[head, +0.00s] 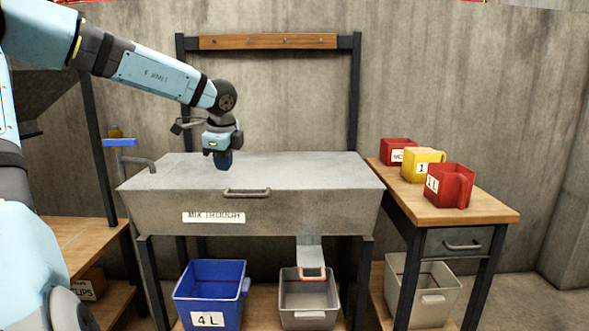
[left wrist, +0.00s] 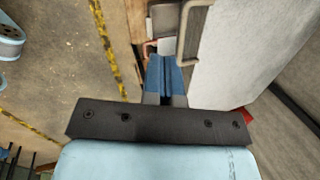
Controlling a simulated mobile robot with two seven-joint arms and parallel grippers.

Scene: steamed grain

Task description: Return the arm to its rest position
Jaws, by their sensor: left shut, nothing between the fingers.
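My left arm comes in from the upper left in the head view. Its gripper (head: 223,160) points down over the closed grey lid of the mix trough (head: 160,215), left of the lid's middle. The gripper is shut and empty. In the left wrist view the blue fingers (left wrist: 164,78) are together, with the trough's pale lid to their right and its handle (left wrist: 188,35) just beyond them. Whether the fingertips touch the lid is hard to tell. My right gripper does not show.
Right of the trough, a wooden side table (head: 495,212) holds a yellow jug (head: 418,168) and two red jugs (head: 447,186) (head: 397,150). Below stand a blue bin (head: 210,285) and grey bins (head: 308,300) (head: 440,290). A wooden shelf (head: 75,243) stands at left.

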